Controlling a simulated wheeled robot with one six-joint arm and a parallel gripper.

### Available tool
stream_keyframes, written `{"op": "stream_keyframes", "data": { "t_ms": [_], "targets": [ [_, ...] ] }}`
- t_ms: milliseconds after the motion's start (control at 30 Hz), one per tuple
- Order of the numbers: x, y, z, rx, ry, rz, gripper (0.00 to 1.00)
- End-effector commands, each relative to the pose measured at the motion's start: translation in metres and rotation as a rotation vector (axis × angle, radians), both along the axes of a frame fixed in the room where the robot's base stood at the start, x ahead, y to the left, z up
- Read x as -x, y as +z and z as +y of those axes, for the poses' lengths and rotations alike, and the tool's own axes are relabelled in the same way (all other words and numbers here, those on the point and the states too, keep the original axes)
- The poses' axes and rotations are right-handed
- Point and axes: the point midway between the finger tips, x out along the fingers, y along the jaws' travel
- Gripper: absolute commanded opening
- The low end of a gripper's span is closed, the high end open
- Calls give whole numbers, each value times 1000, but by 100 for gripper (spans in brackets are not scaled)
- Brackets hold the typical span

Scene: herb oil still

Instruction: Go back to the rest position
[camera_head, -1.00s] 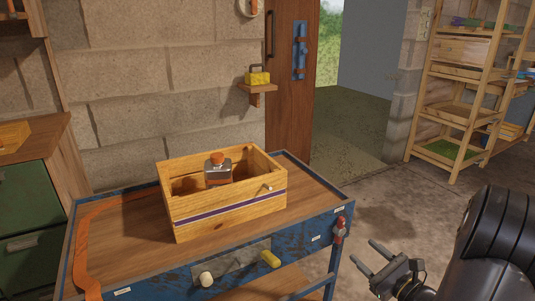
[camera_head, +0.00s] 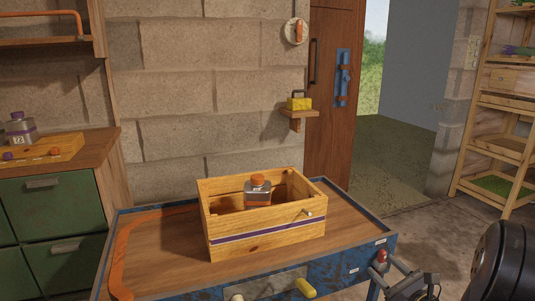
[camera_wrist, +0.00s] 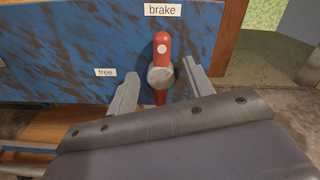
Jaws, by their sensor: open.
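My gripper (camera_head: 388,274) is open and empty at the lower right of the head view, close to the front right corner of the blue cart (camera_head: 325,270). In the wrist view its two fingers (camera_wrist: 160,72) are spread in front of the red brake lever (camera_wrist: 161,44). The lever stands upright on a grey hub, its red end towards the "brake" label (camera_wrist: 163,10). A "free" label (camera_wrist: 105,72) is to its left. The lever also shows at the cart's corner in the head view (camera_head: 381,256). The fingers look apart from the lever, though the exact gap is unclear.
A wooden crate (camera_head: 268,233) holding an orange-capped container (camera_head: 258,190) stands on the cart. Green drawers (camera_head: 55,225) are on the left. A yellow padlock-like block (camera_head: 299,103) sits on a wall shelf. Open floor lies right of the cart, before wooden shelving (camera_head: 500,140).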

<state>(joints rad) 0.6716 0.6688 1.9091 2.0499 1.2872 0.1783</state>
Motion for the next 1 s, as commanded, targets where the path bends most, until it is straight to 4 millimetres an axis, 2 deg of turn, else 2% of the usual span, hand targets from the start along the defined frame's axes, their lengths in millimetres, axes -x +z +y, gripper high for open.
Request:
{"op": "stream_keyframes", "data": {
  "t_ms": [133,267,600,867,1000],
  "targets": [
    [5,0,-2,6,-1,-2,49],
    [18,1,-8,13,-4,-3,49],
    [72,1,-28,13,-5,-3,49],
    [105,1,-39,12,-4,-3,49],
    [82,-2,-28,15,5,-5,49]
  ]
}}
